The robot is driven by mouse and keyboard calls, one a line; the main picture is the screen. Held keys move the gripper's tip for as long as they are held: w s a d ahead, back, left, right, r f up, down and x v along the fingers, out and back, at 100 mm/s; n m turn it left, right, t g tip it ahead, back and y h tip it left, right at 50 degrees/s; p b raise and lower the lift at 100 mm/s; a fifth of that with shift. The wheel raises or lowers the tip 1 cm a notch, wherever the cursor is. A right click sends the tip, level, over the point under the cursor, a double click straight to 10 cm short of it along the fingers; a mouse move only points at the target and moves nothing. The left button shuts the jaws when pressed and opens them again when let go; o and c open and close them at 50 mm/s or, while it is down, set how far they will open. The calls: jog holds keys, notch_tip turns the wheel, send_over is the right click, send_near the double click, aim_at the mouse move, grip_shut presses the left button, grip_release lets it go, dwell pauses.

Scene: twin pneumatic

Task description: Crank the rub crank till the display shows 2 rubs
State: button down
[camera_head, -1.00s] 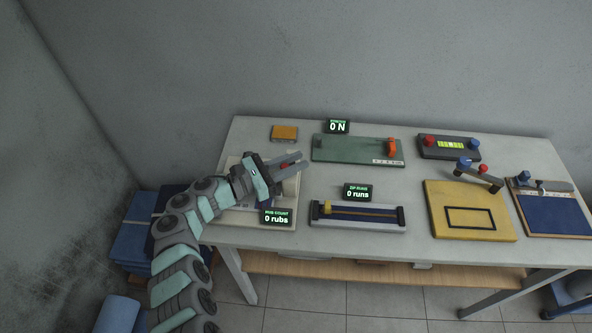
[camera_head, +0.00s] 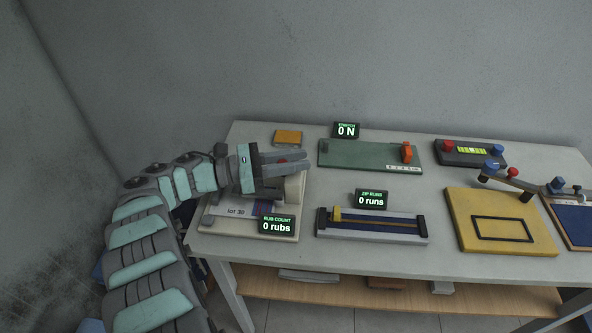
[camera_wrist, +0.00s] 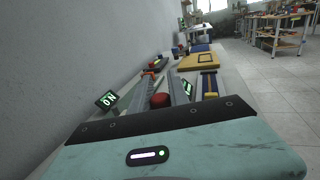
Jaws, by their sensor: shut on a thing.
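The rub device's pale base (camera_head: 208,222) stands at the left end of the table, with a cream drum (camera_head: 296,188) at its right side. Its display (camera_head: 277,225) reads "0 rubs". The crank's red knob (camera_head: 283,161) shows partly between the fingers of my gripper (camera_head: 290,161), and it also shows in the wrist view (camera_wrist: 160,100) between the two long fingers. My gripper lies nearly level, pointing right over the device, and is shut on the red knob. The hand hides the crank arm and much of the device.
A green stretch board (camera_head: 365,155) reading "0 N" and a blue zip track (camera_head: 372,226) reading "0 runs" lie to the right. An orange block (camera_head: 288,137) is behind. A yellow board (camera_head: 500,222) and a red-and-blue-knobbed box (camera_head: 470,153) stand farther right.

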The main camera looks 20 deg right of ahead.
jog(key=shift+g+b, duration=0.4)
jog(key=shift+b, duration=0.15)
jog(key=c, duration=1.3)
grip_release()
jog(key=shift+o, duration=0.2)
jog(key=shift+f, duration=0.1)
